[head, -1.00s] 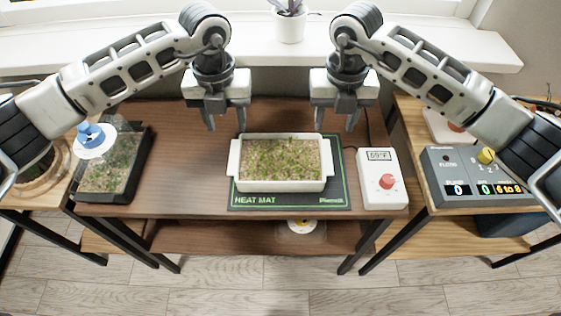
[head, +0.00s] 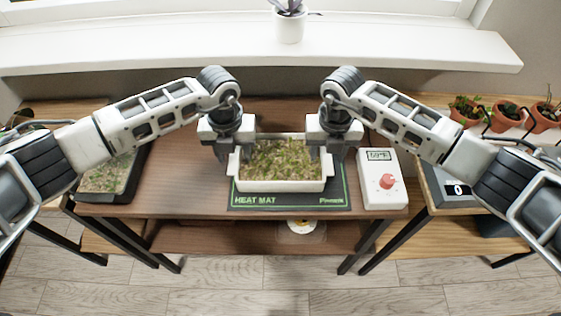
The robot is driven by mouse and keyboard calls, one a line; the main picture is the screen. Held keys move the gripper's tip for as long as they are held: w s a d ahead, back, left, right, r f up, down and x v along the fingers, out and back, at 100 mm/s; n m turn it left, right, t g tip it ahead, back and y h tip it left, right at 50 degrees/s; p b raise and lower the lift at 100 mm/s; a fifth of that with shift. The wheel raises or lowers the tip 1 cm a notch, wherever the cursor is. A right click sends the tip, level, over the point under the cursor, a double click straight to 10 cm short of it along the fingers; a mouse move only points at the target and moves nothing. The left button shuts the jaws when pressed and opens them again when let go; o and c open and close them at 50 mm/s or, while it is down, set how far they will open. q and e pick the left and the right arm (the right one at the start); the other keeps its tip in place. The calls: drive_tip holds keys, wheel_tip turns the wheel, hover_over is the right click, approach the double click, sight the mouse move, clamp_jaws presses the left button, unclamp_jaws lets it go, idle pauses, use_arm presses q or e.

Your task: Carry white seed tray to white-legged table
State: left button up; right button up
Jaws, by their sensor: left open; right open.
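The white seed tray (head: 280,186) holds soil with small green sprouts. It sits on the black heat mat (head: 290,201), on the dark brown table (head: 180,190) in the middle. My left gripper (head: 233,160) is open at the tray's left end, with its fingers by the left handle. My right gripper (head: 328,160) is open at the tray's right end, by the right handle. The grippers partly hide both handles, so I cannot tell whether the fingers touch them. I cannot make out a white-legged table; the table legs in view are black.
A white controller (head: 382,180) with a red knob stands right of the mat. A black tray of seedlings (head: 108,180) is at the left, partly behind my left arm. Terracotta pots (head: 507,115) stand at the right. A potted plant (head: 290,25) is on the windowsill.

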use_arm(q)
clamp_jaws()
use_arm(e)
clamp_jaws()
use_arm(q)
drive_tip(key=shift+r, duration=0.1)
use_arm(e)
drive_tip(key=shift+r, duration=0.1)
